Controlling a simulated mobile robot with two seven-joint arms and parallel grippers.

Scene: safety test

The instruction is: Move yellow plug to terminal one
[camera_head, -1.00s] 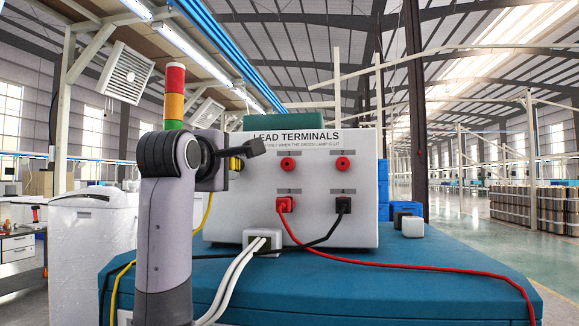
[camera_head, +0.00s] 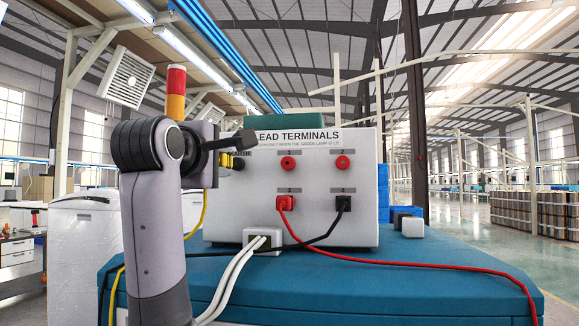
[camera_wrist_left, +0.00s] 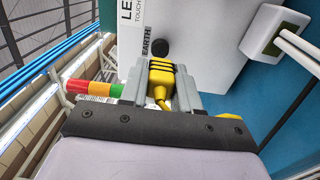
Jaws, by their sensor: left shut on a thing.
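The yellow plug (camera_head: 226,160) is held by my left gripper (camera_head: 220,156) at the left end of the white terminal panel (camera_head: 230,213). In the left wrist view the plug (camera_wrist_left: 161,82) sits between the two grey fingers, with its yellow lead trailing back. A round black EARTH socket (camera_wrist_left: 160,48) is just beyond the plug tip, with a small gap visible. Terminal one (camera_head: 288,163) is the upper left red socket, and it is empty. My right gripper is not in view.
A red plug (camera_head: 285,203) and a black plug (camera_head: 343,203) sit in the lower sockets, their leads crossing the blue bench top (camera_head: 420,262). The signal tower (camera_head: 175,92) shows red and orange; my arm hides its lower part. A white cable outlet (camera_head: 263,240) stands in front.

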